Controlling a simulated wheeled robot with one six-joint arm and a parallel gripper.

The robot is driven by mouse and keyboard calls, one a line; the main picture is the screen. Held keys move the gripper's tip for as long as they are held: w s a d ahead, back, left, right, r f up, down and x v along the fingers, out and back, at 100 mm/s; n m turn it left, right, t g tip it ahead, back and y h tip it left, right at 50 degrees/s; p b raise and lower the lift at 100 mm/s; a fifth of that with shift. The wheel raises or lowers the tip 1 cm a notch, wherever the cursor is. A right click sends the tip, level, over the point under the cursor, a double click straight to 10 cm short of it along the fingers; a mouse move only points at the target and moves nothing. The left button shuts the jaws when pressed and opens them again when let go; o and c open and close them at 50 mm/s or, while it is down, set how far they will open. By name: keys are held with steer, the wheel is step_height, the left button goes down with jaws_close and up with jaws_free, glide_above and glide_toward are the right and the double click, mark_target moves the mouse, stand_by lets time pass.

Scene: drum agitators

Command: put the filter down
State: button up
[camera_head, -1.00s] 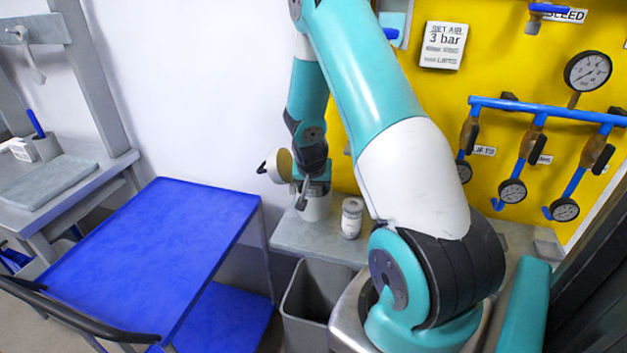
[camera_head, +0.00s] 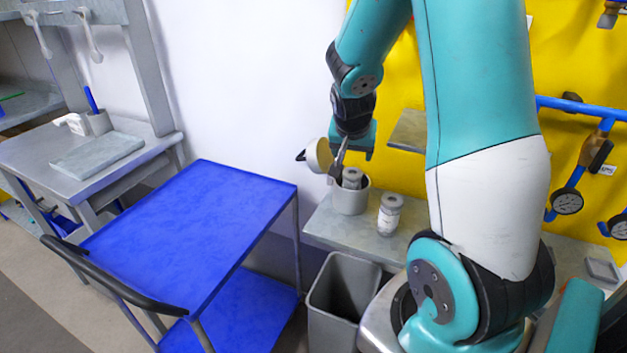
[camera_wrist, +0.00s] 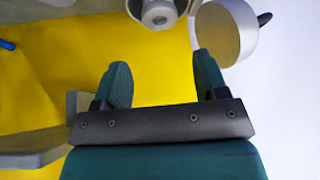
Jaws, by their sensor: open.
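A small grey cylinder, which looks like the filter (camera_head: 352,178), stands upright in a pale round pot (camera_head: 351,201) on the grey shelf (camera_head: 325,225). In the wrist view the filter's round end (camera_wrist: 157,14) shows at the top edge, beyond the fingertips. My gripper (camera_head: 356,150) is just above the pot in the head view, partly hiding what is behind it. In the wrist view my gripper (camera_wrist: 161,60) has its two fingers apart with nothing between them.
A lidded jar (camera_head: 390,213) stands right of the pot. A cream round thing with a black handle (camera_head: 319,154) is close left of my gripper. A grey bin (camera_head: 338,300) is below. The blue cart top (camera_head: 190,235) is bare.

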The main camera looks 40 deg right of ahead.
steer(key=s+a+r+n+y, duration=0.1)
steer(key=a+r+n+y, duration=0.25)
steer(key=a, duration=0.75)
steer(key=s+a+r+n+y, duration=0.15)
steer(key=a+n, duration=0.25)
steer(key=a, duration=0.7)
steer(key=s+a+r+n+g+y, duration=0.1)
steer(key=s+a+r+n+y, duration=0.1)
steer(key=s+a+n, duration=0.3)
steer(key=s+a+r+n+g+y, duration=0.2)
steer(key=s+a+n, duration=0.4)
steer(key=s+a, duration=0.3)
steer(key=shift+s+a+r, duration=0.3)
steer(key=shift+s+r, duration=0.05)
steer(key=shift+r, duration=0.5)
